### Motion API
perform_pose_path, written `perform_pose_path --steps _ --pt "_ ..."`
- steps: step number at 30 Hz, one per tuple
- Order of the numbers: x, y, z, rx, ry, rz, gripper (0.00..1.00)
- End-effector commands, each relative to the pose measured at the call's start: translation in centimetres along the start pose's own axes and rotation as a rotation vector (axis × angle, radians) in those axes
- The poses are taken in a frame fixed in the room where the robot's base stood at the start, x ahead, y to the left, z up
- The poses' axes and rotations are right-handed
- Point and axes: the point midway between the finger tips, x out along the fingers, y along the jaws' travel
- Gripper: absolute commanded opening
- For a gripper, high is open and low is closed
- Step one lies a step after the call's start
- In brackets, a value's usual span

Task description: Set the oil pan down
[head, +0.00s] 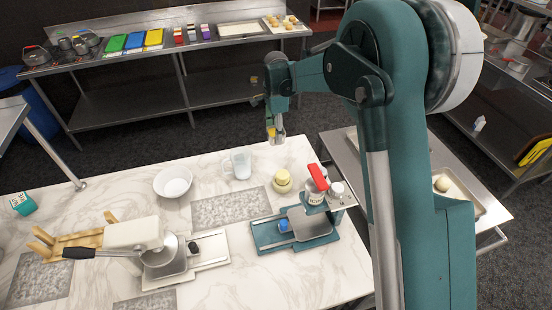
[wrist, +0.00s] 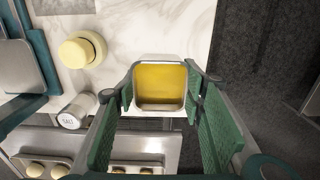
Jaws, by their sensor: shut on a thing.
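The oil pan (wrist: 160,86) is a small square, pale-rimmed container with yellow oil in it. It sits between the two green finger pads of my gripper (wrist: 160,105) in the wrist view. My gripper (head: 275,130) is shut on it. In the head view the pan is only a small silver and yellow shape (head: 277,137) below the gripper. It is held above the far edge of the marble counter (head: 215,165), apart from the surface. The exact contact of the fingers on its sides is hard to see.
A measuring jug (head: 238,164), a white bowl (head: 173,181) and a yellow-topped pot (head: 282,182) stand near the counter's far edge. A salt shaker (wrist: 73,116) stands beside the slicer (head: 300,225). A patterned mat (head: 230,208) is bare. A metal table with rolls is at the right.

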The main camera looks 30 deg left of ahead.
Motion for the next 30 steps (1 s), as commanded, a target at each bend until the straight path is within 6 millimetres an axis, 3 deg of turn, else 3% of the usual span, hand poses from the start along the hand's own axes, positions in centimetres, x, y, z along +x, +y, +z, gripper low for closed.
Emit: perform_pose_path --steps 8,21,30 --pt "0.8 0.0 0.0 0.000 0.000 0.000 0.23" --pt "5.9 0.0 0.0 0.000 0.000 0.000 0.23" --pt "6.2 0.0 0.0 0.000 0.000 0.000 0.23"
